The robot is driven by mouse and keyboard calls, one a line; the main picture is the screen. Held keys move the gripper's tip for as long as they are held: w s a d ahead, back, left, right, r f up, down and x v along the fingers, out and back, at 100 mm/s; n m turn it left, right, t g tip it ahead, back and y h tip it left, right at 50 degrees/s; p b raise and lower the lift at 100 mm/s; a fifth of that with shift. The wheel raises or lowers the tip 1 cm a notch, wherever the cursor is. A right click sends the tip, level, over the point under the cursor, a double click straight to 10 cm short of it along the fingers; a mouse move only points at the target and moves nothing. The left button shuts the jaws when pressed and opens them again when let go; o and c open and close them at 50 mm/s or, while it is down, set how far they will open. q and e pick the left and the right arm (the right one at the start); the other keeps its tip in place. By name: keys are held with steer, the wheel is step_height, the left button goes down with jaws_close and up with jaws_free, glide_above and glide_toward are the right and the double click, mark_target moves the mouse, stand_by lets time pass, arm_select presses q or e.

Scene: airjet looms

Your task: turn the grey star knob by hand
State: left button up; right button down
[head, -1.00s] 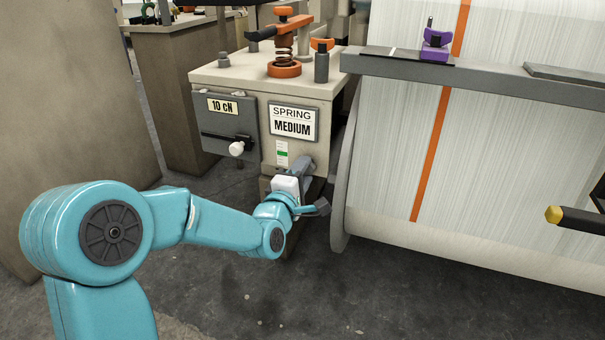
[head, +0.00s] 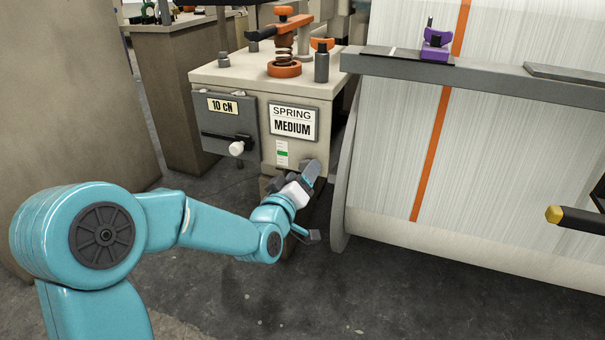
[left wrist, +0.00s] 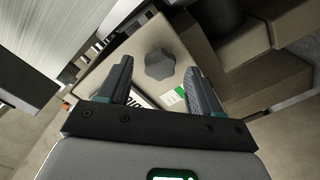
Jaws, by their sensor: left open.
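The grey star knob (left wrist: 160,63) shows in the left wrist view, on a beige face of the box. My left gripper (left wrist: 159,68) is open, with one dark finger on each side of the knob in that picture. I cannot tell how far the fingertips are from the knob, and nothing is between them that I can see held. In the head view my left gripper (head: 312,172) is at the lower right corner of the beige box (head: 283,83) labelled SPRING MEDIUM. My right gripper is not in view.
A large white warp roll (head: 400,180) with an orange stripe stands close to the right of the gripper. A grey plate (head: 228,120) with a white knob (head: 237,148) is on the box's front. A yellow-tipped black bar (head: 575,218) juts in at right. The floor in front is clear.

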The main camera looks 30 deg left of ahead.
arm_select(q)
steer(key=v, duration=0.5)
steer(key=shift+s, duration=0.1)
stand_by(0.4)
